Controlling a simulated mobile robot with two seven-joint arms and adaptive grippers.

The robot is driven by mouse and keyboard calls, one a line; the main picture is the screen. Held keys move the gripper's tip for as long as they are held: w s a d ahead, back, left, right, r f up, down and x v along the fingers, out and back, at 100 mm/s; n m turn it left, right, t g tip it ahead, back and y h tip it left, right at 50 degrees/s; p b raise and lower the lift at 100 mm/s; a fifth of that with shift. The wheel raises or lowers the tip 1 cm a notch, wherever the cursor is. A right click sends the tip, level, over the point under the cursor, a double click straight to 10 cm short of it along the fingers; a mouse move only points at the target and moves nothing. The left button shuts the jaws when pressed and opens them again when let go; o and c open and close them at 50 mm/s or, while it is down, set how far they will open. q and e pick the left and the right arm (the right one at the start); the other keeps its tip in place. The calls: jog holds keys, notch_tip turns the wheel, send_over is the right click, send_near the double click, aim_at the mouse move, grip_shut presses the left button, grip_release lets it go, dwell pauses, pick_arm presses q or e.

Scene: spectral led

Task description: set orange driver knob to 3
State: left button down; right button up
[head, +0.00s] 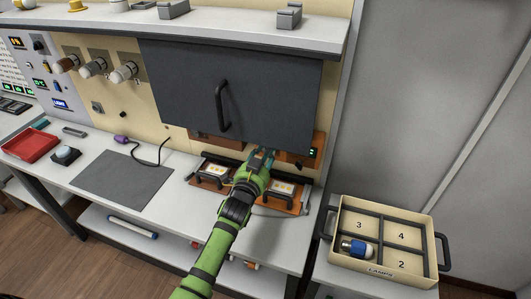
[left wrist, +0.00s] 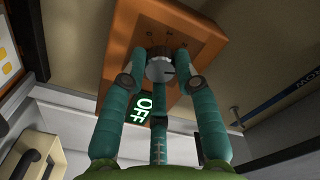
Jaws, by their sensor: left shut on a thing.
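The orange driver (left wrist: 185,35) fills the upper middle of the left wrist view. Its round knob (left wrist: 160,69) has a grey face and a dark ribbed rim, with small marks around it too small to read. A green display (left wrist: 142,109) on the driver reads OFF. My left gripper (left wrist: 163,58) has its teal fingers closed around the knob. My right gripper is not in view.
The dark door (head: 265,95) with a black handle hangs just above my gripper. Boards with black handles (head: 214,172) lie on the bench beside and below it. A lamp crate (head: 428,225) with a blue-and-white lamp (head: 356,248) stands at the right. A grey mat (head: 120,180) lies left.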

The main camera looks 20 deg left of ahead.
pick_arm(q)
jog(key=shift+a+r, duration=0.1)
dwell(0.3)
jog(key=c, duration=0.9)
grip_release()
jog(key=shift+c, duration=0.2)
jog(key=s, duration=1.2)
jog(key=shift+a, duration=0.25)
